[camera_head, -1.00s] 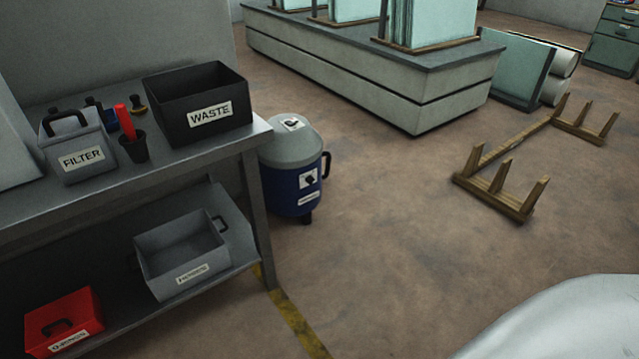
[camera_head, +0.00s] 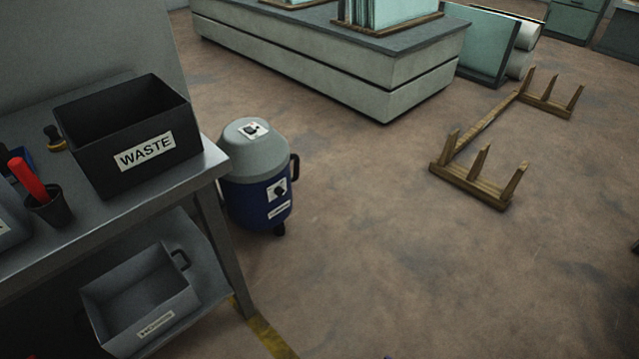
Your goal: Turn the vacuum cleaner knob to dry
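The vacuum cleaner (camera_head: 258,180) stands on the floor just right of the grey workbench in the head view. It has a blue drum, a grey domed lid and a black handle on its right side. A dark knob (camera_head: 277,189) sits on a white plate on the front of the drum. A second small dark control (camera_head: 252,130) sits on a white plate on the lid. The knob's setting is too small to read. Neither of my grippers shows in the view.
The workbench (camera_head: 210,165) carries a black WASTE bin (camera_head: 133,135) and a black cup with a red-handled tool (camera_head: 47,209). A grey bin (camera_head: 140,301) is on its lower shelf. A wooden rack (camera_head: 472,187) lies right. A long counter (camera_head: 345,75) is behind. Open floor lies in front.

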